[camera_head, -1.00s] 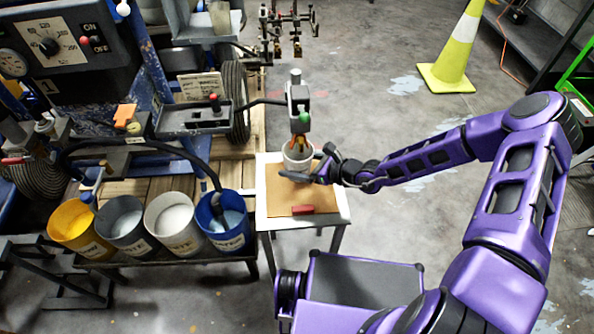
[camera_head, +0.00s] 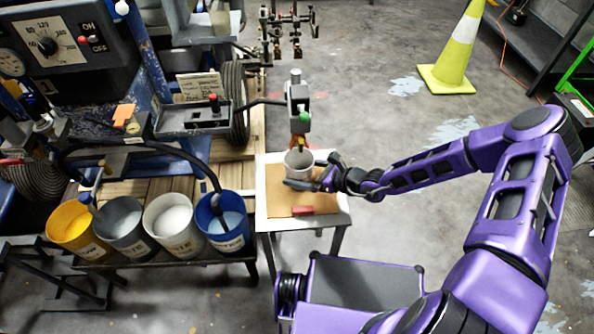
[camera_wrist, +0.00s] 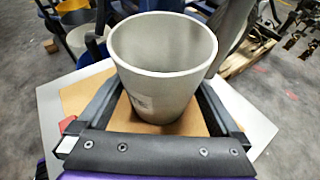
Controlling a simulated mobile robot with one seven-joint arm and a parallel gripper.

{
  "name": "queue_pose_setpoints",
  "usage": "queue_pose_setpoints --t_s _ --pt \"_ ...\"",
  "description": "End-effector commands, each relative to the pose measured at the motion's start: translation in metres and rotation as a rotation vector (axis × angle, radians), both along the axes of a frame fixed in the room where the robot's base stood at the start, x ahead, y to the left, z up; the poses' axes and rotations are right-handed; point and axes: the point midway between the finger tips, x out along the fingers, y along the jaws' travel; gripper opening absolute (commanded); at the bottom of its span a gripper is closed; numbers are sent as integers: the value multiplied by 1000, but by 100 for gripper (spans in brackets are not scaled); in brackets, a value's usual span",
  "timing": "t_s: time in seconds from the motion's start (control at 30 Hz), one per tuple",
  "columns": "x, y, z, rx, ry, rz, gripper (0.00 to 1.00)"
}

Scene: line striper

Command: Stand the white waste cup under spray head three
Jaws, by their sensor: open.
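The white waste cup (camera_head: 299,165) is upright, its base apparently on the brown board (camera_head: 283,203) of the small table. The cup also fills the middle of the wrist view (camera_wrist: 160,75), open side up, and looks empty. My gripper (camera_head: 311,172) is open, with one finger on each side of the cup; the fingers (camera_wrist: 160,88) show left and right of it in the wrist view. A grey spray head (camera_head: 299,112) with a green knob and orange tip hangs just above the cup, over its rear part. I cannot read a number on it.
A red block (camera_head: 303,210) lies at the board's front. Yellow, grey, white and blue buckets (camera_head: 222,230) stand on a bench at left. More spray heads (camera_head: 290,40) hang farther back. A traffic cone (camera_head: 452,50) stands on open floor at right.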

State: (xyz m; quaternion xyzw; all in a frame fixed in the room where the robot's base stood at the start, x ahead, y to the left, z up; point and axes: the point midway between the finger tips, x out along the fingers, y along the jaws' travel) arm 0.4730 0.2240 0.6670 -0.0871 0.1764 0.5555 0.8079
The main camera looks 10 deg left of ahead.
Motion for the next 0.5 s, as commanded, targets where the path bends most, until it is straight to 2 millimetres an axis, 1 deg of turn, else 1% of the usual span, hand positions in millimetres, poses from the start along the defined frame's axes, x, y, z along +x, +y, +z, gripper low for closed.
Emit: queue_pose_setpoints --t_s 0.03,0.3,0.5 --pt "-2 -10 5 -2 -2 -2 100" --pt "-21 -61 28 -3 -1 -2 100" --pt "-31 -86 38 -1 0 -2 100"
